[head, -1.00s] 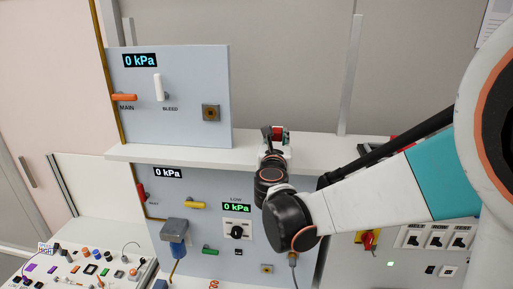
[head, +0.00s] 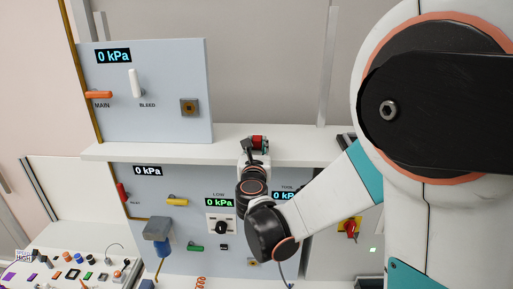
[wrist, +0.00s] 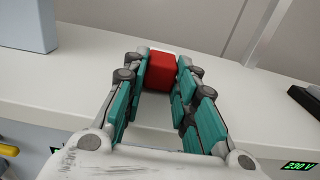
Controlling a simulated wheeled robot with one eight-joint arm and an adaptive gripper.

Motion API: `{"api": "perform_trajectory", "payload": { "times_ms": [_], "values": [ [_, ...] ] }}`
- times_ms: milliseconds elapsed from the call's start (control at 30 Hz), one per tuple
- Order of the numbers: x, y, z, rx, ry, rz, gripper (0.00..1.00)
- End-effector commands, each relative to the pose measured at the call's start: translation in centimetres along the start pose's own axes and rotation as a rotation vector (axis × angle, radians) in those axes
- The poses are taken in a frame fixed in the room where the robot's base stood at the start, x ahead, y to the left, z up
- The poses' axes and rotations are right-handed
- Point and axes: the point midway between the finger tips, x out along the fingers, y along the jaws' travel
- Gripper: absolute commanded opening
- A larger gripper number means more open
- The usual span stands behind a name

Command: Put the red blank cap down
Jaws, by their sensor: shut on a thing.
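The red blank cap (wrist: 161,72) is a small red block between the fingertips of my gripper (wrist: 160,78) in the wrist view. My gripper is shut on it, with a finger on each side. In the head view the cap (head: 259,142) shows at the tip of my gripper (head: 253,149), over the white shelf (head: 310,150). I cannot tell whether the cap touches the shelf or hangs just above it.
A grey panel (head: 160,75) with a MAIN lever and a BLEED lever stands on the shelf to the left. The shelf around the cap is clear. A lower panel (head: 180,220) with knobs and displays is below.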

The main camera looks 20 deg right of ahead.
Motion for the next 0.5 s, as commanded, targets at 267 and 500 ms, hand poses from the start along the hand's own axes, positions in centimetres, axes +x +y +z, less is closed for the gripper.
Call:
{"api": "perform_trajectory", "payload": {
  "times_ms": [267, 500],
  "values": [
    [-0.10, -0.05, -0.90, 0.002, 0.001, 0.000, 0.00],
    [-0.19, -0.10, -1.12, 0.003, 0.003, -0.001, 0.44]
  ]
}}
